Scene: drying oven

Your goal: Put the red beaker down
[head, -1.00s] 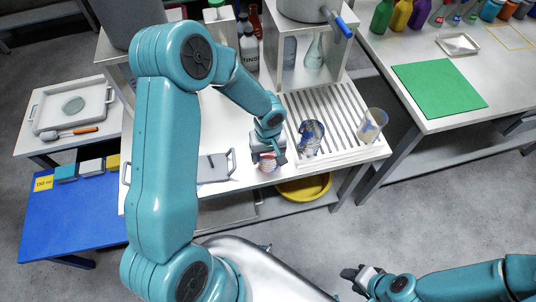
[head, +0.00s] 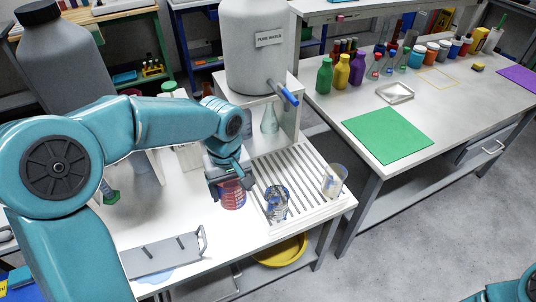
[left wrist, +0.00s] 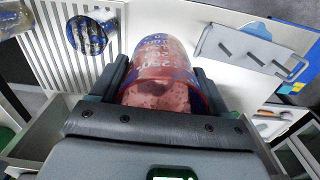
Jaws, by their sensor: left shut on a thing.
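The red beaker (head: 232,197) is a clear cup with red contents and blue markings. My left gripper (head: 231,181) is shut on it, above the white table top (head: 185,220), just left of the slatted drying rack (head: 300,168). In the left wrist view the beaker (left wrist: 165,62) sits between the two dark fingers, with its printed scale facing the camera. I cannot tell whether its base touches the table. My right gripper is out of view; only a bit of my right arm shows at the bottom right.
A blue-marked glass beaker (head: 276,201) and a clear yellowish beaker (head: 334,180) stand on the rack. A grey pegged stand (head: 160,258) lies at the table's front left. A large water tank (head: 252,55) is behind. White table is free between stand and beaker.

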